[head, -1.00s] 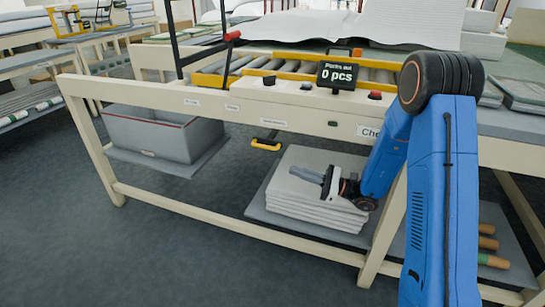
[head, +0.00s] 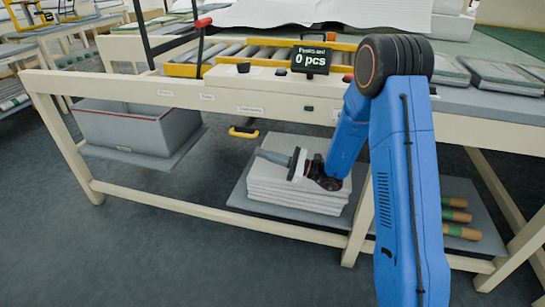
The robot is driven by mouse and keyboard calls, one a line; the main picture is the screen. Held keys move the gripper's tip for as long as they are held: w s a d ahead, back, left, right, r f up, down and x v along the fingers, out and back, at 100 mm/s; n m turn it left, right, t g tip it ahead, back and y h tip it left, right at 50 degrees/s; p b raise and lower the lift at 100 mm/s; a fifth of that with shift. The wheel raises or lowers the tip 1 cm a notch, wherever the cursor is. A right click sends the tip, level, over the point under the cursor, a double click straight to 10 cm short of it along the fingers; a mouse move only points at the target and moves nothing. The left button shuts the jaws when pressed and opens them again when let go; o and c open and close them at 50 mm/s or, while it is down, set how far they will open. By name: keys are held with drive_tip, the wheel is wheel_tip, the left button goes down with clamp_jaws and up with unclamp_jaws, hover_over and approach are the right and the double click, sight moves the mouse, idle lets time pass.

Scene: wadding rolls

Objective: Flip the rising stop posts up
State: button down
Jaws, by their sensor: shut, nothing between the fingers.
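My gripper (head: 262,156) is shut and empty. It hangs low at the front of the bench, its fingers pointing left, in front of a stack of white folded sheets (head: 285,195) on the lower shelf. A roller bed (head: 255,54) with yellow rails is set in the bench top. I cannot make out any stop posts there. A lever with a red knob (head: 203,22) stands at the left end of the rollers. A yellow pull handle (head: 243,132) hangs under the front rail, a little above and left of my gripper.
A small display (head: 311,60) reading 0 pcs stands on the front rail, among several labels. A grey bin (head: 130,128) sits at lower left. Rolls (head: 456,216) lie on the right shelf. The bench leg (head: 358,222) stands close to my arm. Floor at front left is clear.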

drive_tip(key=a+r, duration=0.5)
drive_tip(key=shift+w, duration=0.35)
drive_tip(key=shift+r, duration=0.15)
drive_tip(key=shift+r, duration=2.25)
drive_tip(key=shift+w, duration=0.1)
